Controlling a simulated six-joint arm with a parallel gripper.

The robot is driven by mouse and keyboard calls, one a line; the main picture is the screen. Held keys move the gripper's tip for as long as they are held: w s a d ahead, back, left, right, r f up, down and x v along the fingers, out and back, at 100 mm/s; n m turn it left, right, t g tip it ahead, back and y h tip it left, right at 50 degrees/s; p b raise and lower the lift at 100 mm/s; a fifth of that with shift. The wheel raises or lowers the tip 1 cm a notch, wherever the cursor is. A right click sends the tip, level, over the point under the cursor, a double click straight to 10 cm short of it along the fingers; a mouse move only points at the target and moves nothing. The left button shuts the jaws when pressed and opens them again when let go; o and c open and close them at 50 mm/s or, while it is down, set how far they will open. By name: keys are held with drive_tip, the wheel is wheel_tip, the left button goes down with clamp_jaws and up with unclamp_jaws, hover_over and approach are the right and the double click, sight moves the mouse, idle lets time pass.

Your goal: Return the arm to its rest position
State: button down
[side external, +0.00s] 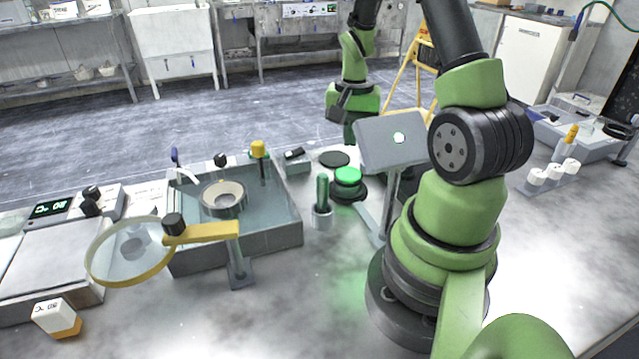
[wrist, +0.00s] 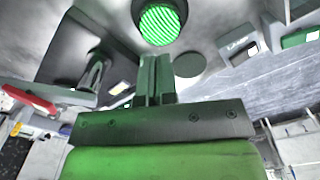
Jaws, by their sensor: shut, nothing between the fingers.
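My gripper (side external: 350,139) hangs in the upper middle of the side external view, pointing down above the bench. In the wrist view its two fingers (wrist: 154,66) are together with nothing between them. A glowing green dome button (side external: 347,177) on a dark round base stands below the gripper. It also shows just beyond the fingertips in the wrist view (wrist: 160,22). The gripper appears apart from the button. A green cylinder (side external: 322,190) stands upright in a pale holder left of the button.
A grey basin (side external: 282,235) with a ring (side external: 222,198) inside stands left. A yellow-armed magnifier (side external: 205,233) stands before it. A tilted grey panel (side external: 388,143) on a post is close right of the gripper. A dark disc (side external: 334,159) lies behind the button. The front middle bench is clear.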

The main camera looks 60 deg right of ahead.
drive_tip(key=shift+r, duration=0.1)
drive_tip(key=a+r+n+t, duration=0.5)
drive_tip(key=a+r+n, duration=0.2)
drive_tip(key=a+r, duration=0.85)
drive_tip(key=s+a+r+n+t+y, duration=0.2)
drive_tip(key=s+a+r+n, duration=0.1)
drive_tip(key=a, duration=0.4)
drive_tip(key=shift+s+r+n, duration=0.35)
drive_tip(key=shift+s+n, duration=0.15)
drive_tip(key=shift+s, duration=0.75)
drive_tip(key=shift+w, duration=0.1)
